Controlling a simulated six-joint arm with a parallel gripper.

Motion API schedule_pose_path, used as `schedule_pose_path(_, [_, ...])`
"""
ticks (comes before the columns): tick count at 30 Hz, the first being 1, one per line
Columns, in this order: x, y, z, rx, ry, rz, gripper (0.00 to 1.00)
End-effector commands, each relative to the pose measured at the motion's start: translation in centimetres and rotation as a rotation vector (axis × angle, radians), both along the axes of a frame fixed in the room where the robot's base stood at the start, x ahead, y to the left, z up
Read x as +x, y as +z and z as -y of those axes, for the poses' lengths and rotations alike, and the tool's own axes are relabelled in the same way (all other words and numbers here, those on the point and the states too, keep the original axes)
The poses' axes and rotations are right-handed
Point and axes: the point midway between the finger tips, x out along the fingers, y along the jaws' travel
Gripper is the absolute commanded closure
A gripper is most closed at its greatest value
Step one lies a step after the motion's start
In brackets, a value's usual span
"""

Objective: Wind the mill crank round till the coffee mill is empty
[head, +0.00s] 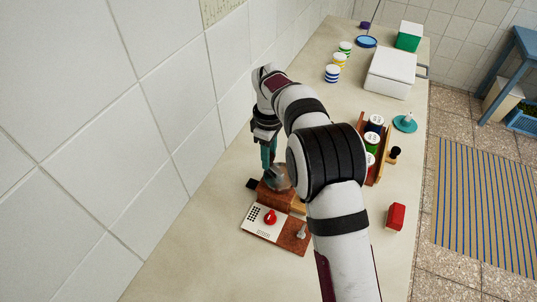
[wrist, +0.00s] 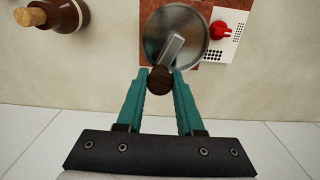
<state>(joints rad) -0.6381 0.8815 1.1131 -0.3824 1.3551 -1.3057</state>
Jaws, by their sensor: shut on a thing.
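The coffee mill (head: 272,194) stands on the counter near the wall, a brown wooden box with a round metal top. Its metal top (wrist: 190,22) shows from above in the wrist view. The crank (wrist: 171,50) is a flat metal bar across the top, ending in a dark brown knob (wrist: 160,80). My gripper (wrist: 160,77) has teal fingers shut on that knob, at the wall side of the mill. In the head view my gripper (head: 267,165) comes down from above, and my arm hides part of the mill. The inside of the mill cannot be seen.
Beside the mill lies a panel with a red knob (head: 270,217). A red block (head: 395,217) is to the right. A wooden rack (head: 379,172) holds several jars. Striped cups (head: 332,73) and a white box (head: 391,72) stand farther back. A brown bottle with a cork (wrist: 55,18) shows in the wrist view.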

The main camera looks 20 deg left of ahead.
Motion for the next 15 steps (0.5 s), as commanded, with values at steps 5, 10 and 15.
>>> schedule_pose_path(5, [0.5,0.1,0.2,0.001,-0.114,0.001,1.0])
schedule_pose_path(10, [1.1,0.1,0.6,0.002,-0.266,0.002,1.0])
schedule_pose_path(15, [1.6,0.1,1.1,0.001,-0.429,0.002,1.0])
